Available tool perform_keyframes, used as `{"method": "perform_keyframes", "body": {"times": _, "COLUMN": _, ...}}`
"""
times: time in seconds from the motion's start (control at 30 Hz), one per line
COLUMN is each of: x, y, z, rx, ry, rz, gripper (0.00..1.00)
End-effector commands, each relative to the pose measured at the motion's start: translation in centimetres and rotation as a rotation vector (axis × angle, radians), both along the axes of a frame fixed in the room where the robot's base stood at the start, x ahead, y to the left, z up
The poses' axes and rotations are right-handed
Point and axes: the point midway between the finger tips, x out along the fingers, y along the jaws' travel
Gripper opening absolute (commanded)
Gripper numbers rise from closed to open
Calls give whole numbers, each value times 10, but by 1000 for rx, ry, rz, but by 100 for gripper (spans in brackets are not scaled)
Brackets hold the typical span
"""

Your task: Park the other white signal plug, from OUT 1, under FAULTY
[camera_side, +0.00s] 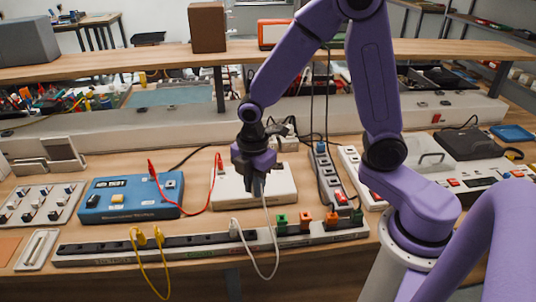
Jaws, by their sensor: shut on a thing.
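My gripper (257,186) is in front of the white box (284,184), pointing down and shut on a white plug that its fingers mostly hide. A white cable (272,245) hangs from the fingers, loops below the front edge of the long strip and rises to another white plug (235,228). That plug stands in the long slotted strip (100,253) at the table front. Lettering along the strip's front face, including any FAULTY label, is too small to read. The OUT 1 label cannot be made out; my gripper covers part of the white box.
Two yellow plugs (140,237) with a yellow cable stand in the strip's left part; green (281,223) and orange (305,220) pieces stand to the right. A red lead (184,212) joins the blue tester (130,198) and white box. A power strip (329,182) stands right.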

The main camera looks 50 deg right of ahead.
Motion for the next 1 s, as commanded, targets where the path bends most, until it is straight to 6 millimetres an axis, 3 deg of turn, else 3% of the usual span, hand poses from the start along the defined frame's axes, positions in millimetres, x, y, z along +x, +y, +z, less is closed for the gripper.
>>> {"method": "perform_keyframes", "body": {"times": 0.1, "x": -12, "y": 26, "z": -13, "rx": -2, "ry": 3, "rz": 6, "gripper": 0}}
{"method": "perform_keyframes", "body": {"times": 0.27, "x": -19, "y": 41, "z": -21, "rx": -1, "ry": 1, "rz": 0, "gripper": 0}}
{"method": "perform_keyframes", "body": {"times": 1.0, "x": -20, "y": 43, "z": -66, "rx": -1, "ry": 1, "rz": -1, "gripper": 0}}
